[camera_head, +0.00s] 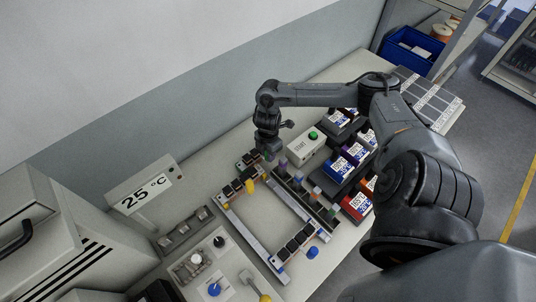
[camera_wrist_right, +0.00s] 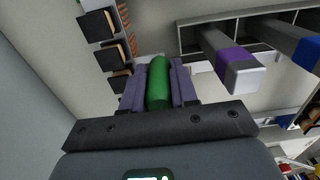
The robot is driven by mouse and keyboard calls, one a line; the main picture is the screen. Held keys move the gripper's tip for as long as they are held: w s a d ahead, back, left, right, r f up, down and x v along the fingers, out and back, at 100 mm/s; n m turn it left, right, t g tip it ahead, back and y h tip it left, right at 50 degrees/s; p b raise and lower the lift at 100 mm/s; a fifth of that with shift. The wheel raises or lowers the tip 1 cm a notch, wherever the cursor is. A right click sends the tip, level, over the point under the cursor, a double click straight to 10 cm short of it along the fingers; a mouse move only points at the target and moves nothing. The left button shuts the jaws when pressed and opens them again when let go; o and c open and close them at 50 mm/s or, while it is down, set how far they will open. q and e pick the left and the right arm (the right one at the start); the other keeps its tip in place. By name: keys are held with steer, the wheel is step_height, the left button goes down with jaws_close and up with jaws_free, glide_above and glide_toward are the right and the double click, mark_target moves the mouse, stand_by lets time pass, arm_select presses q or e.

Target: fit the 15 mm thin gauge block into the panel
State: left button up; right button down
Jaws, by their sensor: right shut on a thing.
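My right gripper (camera_head: 269,153) is above the far corner of a rectangular frame (camera_head: 250,232), which looks like the panel. In the right wrist view my right gripper (camera_wrist_right: 158,88) is shut on a green rounded piece (camera_wrist_right: 158,82), held between its two purple-grey fingers. The far end of this piece is hidden, so I cannot tell whether it is the 15 mm thin gauge block. A grey block with a purple band (camera_wrist_right: 240,62) stands in a rack to the right of the gripper. My left gripper is not in view.
A row of colour-marked pieces (camera_head: 316,192) stands along the right side of the frame. A START button box (camera_head: 306,148) and labelled bins (camera_head: 355,206) lie beyond it. The frame's middle is bare table.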

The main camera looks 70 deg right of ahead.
steer(key=shift+f, duration=0.5)
steer(key=c, duration=0.9)
jaws_free()
steer(key=shift+r, duration=0.1)
steer(key=shift+r, duration=0.45)
step_height(320, 180, up, 10)
steer(key=shift+w+f+p, duration=0.1)
steer(key=shift+p, duration=0.45)
steer(key=shift+r, duration=0.65)
steer(key=shift+c, duration=0.6)
